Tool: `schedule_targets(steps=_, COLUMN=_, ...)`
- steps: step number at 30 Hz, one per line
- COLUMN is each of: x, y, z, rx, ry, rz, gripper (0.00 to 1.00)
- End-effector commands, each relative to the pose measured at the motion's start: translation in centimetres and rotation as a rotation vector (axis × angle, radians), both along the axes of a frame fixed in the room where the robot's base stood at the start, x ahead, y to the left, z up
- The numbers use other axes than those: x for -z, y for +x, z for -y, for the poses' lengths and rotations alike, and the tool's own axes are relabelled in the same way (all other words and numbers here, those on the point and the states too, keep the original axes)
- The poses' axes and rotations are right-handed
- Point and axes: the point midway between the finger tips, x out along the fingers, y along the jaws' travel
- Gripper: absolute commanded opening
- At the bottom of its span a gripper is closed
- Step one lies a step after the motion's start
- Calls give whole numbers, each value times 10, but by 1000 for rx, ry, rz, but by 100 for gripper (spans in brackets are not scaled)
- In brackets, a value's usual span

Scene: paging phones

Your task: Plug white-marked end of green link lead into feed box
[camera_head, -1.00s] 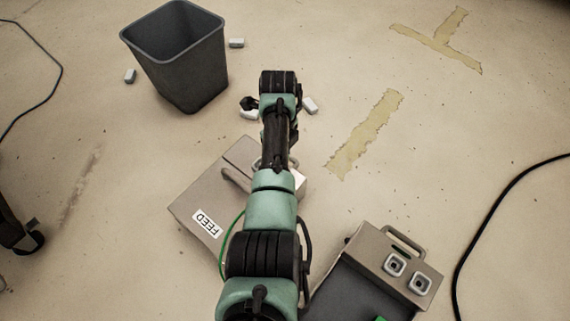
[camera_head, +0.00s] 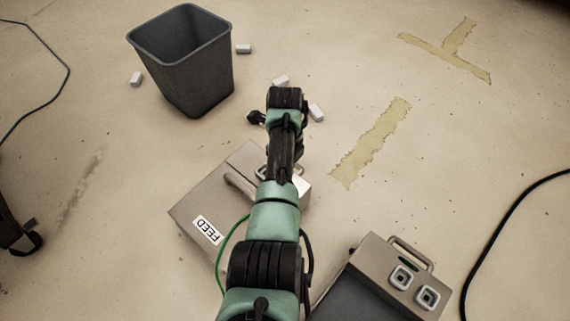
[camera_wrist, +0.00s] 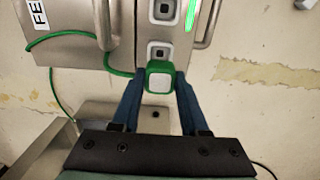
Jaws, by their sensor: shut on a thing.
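In the wrist view my gripper (camera_wrist: 160,80) is shut on the green plug (camera_wrist: 148,70) of the link lead, whose back shows a white square. The plug sits just below the lower square socket (camera_wrist: 160,51) of the feed box (camera_wrist: 78,52); I cannot tell the gap in depth. The upper socket (camera_wrist: 164,9) is empty. The green lead (camera_wrist: 63,37) loops from the plug leftward over the box and down. In the head view the feed box (camera_head: 190,212), with its FEED label, lies partly under my arm, which hides the gripper.
A second box (camera_head: 368,262) with two square sockets and a handle stands at lower right. A grey bin (camera_head: 185,65) stands at upper left, with several small white blocks around. A black cable (camera_head: 500,225) lies at right. Floor at upper right is open, with tape strips (camera_head: 372,143).

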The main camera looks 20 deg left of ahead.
Motion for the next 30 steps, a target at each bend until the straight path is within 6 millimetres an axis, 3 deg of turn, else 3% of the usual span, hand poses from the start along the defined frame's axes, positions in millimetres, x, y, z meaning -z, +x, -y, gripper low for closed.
schedule_targets(steps=30, x=56, y=0, z=-1, rx=0, ry=1, rz=1, gripper=0)
